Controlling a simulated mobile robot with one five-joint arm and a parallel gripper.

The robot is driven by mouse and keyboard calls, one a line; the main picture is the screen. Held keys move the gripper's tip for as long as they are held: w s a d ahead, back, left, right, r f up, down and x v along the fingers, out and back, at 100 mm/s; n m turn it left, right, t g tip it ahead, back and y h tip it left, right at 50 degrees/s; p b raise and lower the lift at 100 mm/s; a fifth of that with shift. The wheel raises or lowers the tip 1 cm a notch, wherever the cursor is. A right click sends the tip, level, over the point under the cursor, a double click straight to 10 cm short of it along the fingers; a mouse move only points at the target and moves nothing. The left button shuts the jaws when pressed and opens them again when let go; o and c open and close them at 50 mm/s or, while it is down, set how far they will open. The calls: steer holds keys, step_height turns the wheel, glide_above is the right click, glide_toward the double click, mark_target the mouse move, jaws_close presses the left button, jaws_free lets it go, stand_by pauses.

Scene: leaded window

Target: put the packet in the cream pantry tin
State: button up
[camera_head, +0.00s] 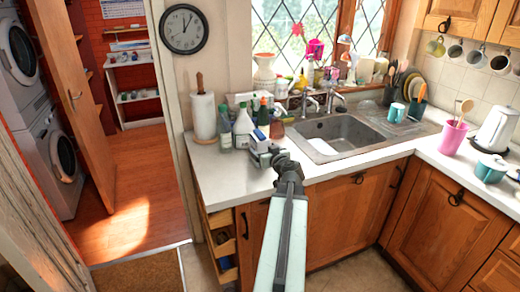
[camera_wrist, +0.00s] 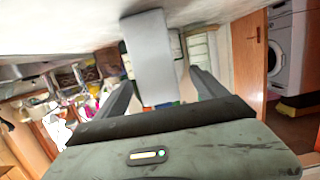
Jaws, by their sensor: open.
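A small white packet-like box with some blue (camera_head: 261,138) stands on the worktop left of the sink, at the end of my arm. My gripper (camera_head: 268,158) is just in front of it and partly hides its lower part. In the wrist view a plain pale grey box face (camera_wrist: 150,58), probably the same packet, shows between the fingers of my gripper (camera_wrist: 158,85). The fingers are apart, one on each side of it. I cannot tell whether either touches it. I cannot pick out the cream pantry tin with certainty in either view.
Several bottles (camera_head: 243,128) stand close behind the packet, with a paper towel roll (camera_head: 204,117) to the left. The sink (camera_head: 340,135) is to the right. A pink utensil pot (camera_head: 453,137) and a teal-and-white container (camera_head: 490,169) stand on the right worktop. Front worktop at left is clear.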

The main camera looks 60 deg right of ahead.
steer(key=b+x, duration=0.1)
steer(key=x, duration=0.5)
steer(key=shift+s+d, duration=0.2)
steer(key=shift+s, duration=0.05)
jaws_close()
